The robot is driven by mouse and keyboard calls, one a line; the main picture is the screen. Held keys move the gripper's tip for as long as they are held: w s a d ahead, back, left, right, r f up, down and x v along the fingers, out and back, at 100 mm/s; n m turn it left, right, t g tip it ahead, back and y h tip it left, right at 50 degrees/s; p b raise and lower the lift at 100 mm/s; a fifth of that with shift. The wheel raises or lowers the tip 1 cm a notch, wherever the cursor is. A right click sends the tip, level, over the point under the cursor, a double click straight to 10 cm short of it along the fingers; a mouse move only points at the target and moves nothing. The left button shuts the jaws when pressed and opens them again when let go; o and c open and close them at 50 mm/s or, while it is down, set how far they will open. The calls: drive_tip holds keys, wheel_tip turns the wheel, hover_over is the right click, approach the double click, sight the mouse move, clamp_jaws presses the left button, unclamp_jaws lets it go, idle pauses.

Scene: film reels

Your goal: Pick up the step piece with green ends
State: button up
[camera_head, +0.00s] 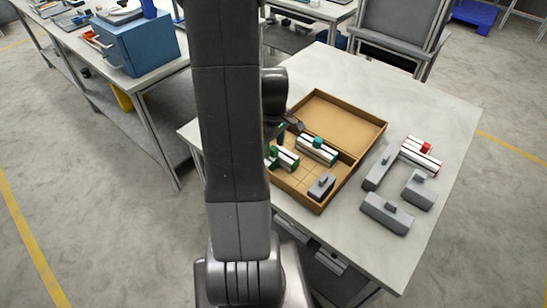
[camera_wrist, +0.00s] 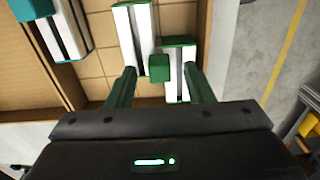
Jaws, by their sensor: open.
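The step piece with green ends (camera_wrist: 137,38) lies in the cardboard box. It has two offset white bars with dark stripes, green end edges and a green block-shaped knob in the middle. In the head view the piece (camera_head: 287,159) is partly hidden behind my arm. My gripper (camera_wrist: 161,88) is open and empty above it. In the wrist view its two dark green fingers show to the left and right of the knob, with the knob between them in the picture. I cannot tell the height left between fingertips and piece.
A teal-knobbed white piece (camera_head: 315,152) lies close by in the box (camera_head: 340,119), also in the wrist view (camera_wrist: 62,32). A grey piece (camera_head: 321,186) sits in the box too. Right of the box, a red-knobbed piece (camera_head: 420,155) and several grey pieces (camera_head: 386,214) lie on the table (camera_head: 440,225).

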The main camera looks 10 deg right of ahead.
drive_tip(key=shift+f, duration=0.3)
drive_tip(key=shift+c, duration=0.5)
clamp_jaws()
drive_tip(key=shift+r, duration=0.1)
